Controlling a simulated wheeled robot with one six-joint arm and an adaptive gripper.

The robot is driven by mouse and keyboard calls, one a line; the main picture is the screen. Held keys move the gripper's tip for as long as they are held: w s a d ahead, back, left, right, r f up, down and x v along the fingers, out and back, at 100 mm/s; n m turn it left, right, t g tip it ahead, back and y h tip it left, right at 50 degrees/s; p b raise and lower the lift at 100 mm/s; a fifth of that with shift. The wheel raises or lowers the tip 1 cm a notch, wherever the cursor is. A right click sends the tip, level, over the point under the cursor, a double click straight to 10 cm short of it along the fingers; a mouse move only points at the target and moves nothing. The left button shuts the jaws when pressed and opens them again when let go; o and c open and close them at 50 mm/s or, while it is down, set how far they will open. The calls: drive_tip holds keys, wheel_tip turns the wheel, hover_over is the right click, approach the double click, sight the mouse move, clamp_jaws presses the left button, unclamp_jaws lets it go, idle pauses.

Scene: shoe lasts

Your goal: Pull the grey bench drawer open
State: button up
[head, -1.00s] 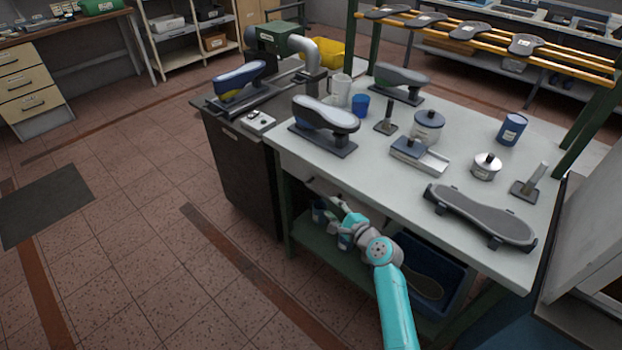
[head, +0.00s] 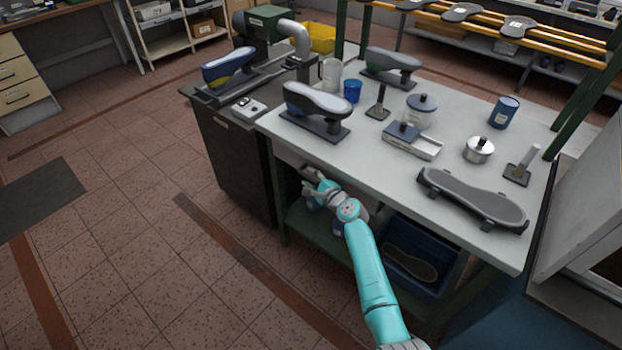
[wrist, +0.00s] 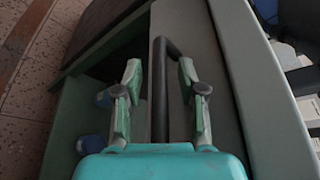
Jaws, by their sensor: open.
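The grey bench drawer (wrist: 186,28) fills the middle of the wrist view, with a dark bar handle (wrist: 160,90) running along its front. My gripper (wrist: 160,70) is open, with one finger on each side of the handle. Small gaps show between the fingers and the bar, and nothing is gripped. In the head view, my gripper (head: 308,182) is at the bench front, just under the top's edge. It partly hides the drawer front there. The drawer looks closed under the bench top (head: 385,165).
The bench top bears shoe lasts, a blue cup (head: 353,91), pots and stands. A blue crate (head: 445,285) sits on the lower shelf, right of my arm. A dark cabinet (head: 235,165) stands at the left. The tiled floor in front is clear.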

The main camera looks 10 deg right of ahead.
clamp_jaws()
drive_tip(key=shift+a, duration=0.1)
